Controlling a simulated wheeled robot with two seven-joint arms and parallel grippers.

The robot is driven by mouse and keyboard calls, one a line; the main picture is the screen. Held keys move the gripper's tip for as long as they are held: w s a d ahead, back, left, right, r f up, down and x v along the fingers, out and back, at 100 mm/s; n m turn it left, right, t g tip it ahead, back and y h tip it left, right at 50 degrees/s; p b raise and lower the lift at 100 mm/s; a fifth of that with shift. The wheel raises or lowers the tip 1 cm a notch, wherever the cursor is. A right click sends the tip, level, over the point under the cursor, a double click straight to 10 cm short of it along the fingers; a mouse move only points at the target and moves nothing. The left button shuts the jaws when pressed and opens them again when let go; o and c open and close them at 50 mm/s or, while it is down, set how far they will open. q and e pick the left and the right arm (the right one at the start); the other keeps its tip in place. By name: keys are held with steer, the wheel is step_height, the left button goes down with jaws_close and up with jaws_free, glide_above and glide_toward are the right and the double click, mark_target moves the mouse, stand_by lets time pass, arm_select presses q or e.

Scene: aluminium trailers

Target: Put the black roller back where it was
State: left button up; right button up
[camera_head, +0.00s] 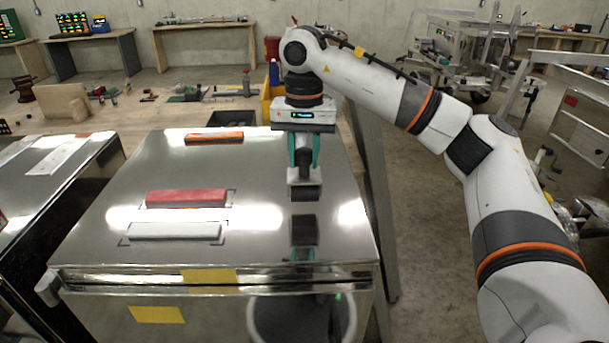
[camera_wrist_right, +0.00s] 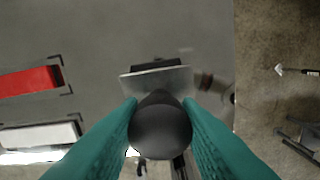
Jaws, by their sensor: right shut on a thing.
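My right gripper (camera_head: 304,164) hangs over the right part of a shiny metal cabinet top (camera_head: 270,170), its teal fingers pointing down. It is shut on the black roller (camera_wrist_right: 160,130). In the wrist view the dark rounded part sits between the gripper's fingertips (camera_wrist_right: 160,108), with a pale metal plate and a black edge beyond it. In the head view the pale plate and black lower part of the roller (camera_head: 305,192) show below the fingers. A dark reflection lies on the top in front of it; I cannot tell if the roller touches the surface. My left gripper is not in view.
A red bar (camera_head: 187,198), a white bar (camera_head: 175,231) and an orange bar (camera_head: 214,138) lie on the top, the red and white ones within dark corner marks. A wooden bench with tools is behind.

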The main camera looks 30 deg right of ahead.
mark_target(305, 175)
steer(key=f, duration=0.1)
steer(key=f+p, duration=0.1)
steer(key=f, duration=0.1)
steer(key=shift+s, duration=0.3)
steer(key=shift+f, duration=0.25)
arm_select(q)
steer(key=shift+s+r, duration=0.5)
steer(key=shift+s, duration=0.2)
arm_select(e)
steer(key=shift+w+f, duration=0.1)
steer(key=shift+w, duration=0.05)
